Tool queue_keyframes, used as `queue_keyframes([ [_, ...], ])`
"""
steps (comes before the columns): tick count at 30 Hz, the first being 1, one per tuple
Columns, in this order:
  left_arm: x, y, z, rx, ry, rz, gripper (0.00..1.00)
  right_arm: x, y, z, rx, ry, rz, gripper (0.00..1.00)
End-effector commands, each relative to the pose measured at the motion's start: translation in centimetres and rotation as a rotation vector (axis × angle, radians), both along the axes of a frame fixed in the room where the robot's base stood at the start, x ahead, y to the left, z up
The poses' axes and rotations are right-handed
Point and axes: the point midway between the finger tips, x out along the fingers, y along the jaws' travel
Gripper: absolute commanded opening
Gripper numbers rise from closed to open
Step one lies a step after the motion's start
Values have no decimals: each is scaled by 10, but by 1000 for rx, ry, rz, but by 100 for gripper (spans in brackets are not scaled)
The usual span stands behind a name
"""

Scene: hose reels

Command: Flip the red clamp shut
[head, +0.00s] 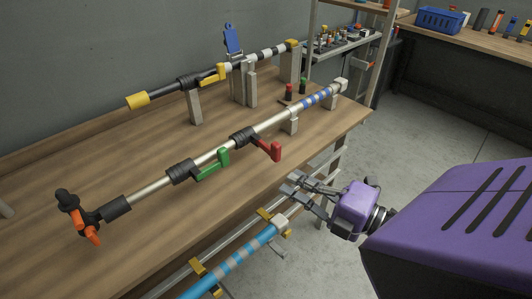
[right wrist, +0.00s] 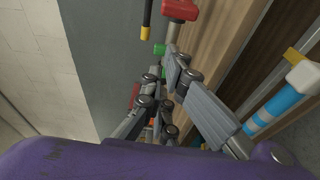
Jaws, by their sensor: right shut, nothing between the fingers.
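In the head view the red clamp (head: 270,150) sticks out from a black collar (head: 243,136) on the silver pipe, towards the table's front edge. My left gripper is out of view.
A green clamp (head: 213,167) sits left of the red one on the same pipe. A rear pipe carries a yellow lever (head: 214,75) and a raised blue lever (head: 232,39). A blue striped hose (head: 240,256) lies below the table's front edge. Bare tabletop (head: 130,160) lies between the pipes.

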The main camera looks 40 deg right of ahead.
Motion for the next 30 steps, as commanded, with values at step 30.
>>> queue_keyframes([
  [30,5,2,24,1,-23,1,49,85,41,6,-34,-22,44,0],
])
